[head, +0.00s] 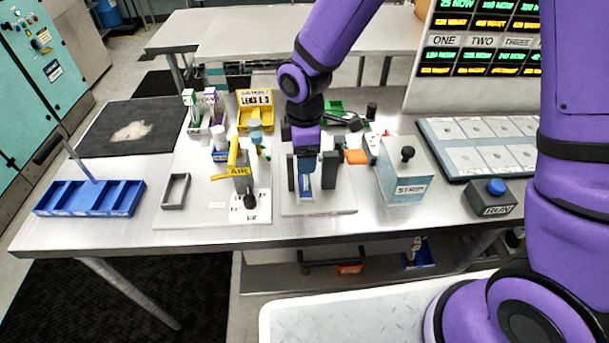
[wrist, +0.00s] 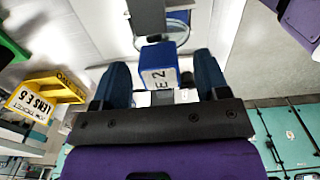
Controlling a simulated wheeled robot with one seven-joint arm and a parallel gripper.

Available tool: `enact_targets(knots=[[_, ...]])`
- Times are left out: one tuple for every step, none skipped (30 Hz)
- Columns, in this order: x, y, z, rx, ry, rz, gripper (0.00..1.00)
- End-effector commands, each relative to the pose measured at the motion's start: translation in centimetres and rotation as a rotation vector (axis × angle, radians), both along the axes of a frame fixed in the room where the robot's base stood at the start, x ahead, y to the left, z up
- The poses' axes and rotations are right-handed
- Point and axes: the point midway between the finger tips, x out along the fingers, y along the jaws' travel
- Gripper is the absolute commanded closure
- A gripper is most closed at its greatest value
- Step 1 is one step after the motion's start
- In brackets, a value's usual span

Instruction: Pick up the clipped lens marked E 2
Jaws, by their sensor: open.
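The clipped lens marked E 2 shows in the wrist view as a blue clip (wrist: 157,66) with a white label reading E 2. A blue-edged round rim lies just beyond it, against a grey fixture part. My gripper (wrist: 160,72) is open, with one dark blue finger on each side of the clip. I cannot tell whether either finger touches it. There the clip is mostly hidden or hard to separate from the fingers.
A yellow LENS bin (head: 254,117) stands behind left. The yellow AIR fixture (head: 238,172) is close on the left, and the grey STRIP box (head: 406,172) on the right. A blue divided tray (head: 90,198) and the RUN button box (head: 492,198) stand farther out.

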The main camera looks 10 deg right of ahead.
Motion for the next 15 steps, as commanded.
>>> enact_targets(knots=[[-0.04, 0.04, -0.43, 0.000, 0.000, 0.002, 0.32], [-0.04, 0.04, -0.60, 0.000, 0.000, 0.002, 0.32], [-0.04, 0.04, -0.75, 0.000, 0.000, 0.002, 0.32], [-0.03, 0.03, -0.82, 0.000, 0.000, 0.002, 0.32], [-0.03, 0.02, -0.85, 0.000, 0.000, 0.002, 0.32], [-0.02, 0.01, -0.86, 0.000, 0.000, 0.001, 0.32], [-0.02, 0.01, -0.85, 0.000, -0.001, 0.001, 0.32], [-0.01, 0.01, -0.84, 0.000, -0.001, 0.001, 0.32], [-0.01, 0.00, -0.83, 0.000, -0.001, 0.001, 0.32], [-0.01, 0.01, -0.82, 0.000, -0.001, 0.001, 0.32], [-0.01, 0.00, -0.82, 0.000, -0.001, 0.001, 0.39], [-0.01, 0.00, -0.82, 0.000, -0.001, 0.001, 0.48], [-0.01, 0.00, -0.81, 0.000, -0.001, 0.001, 0.55], [0.00, 0.00, -0.81, 0.000, -0.001, 0.001, 0.62], [0.00, 0.00, -0.81, 0.000, -0.001, 0.000, 0.71]])
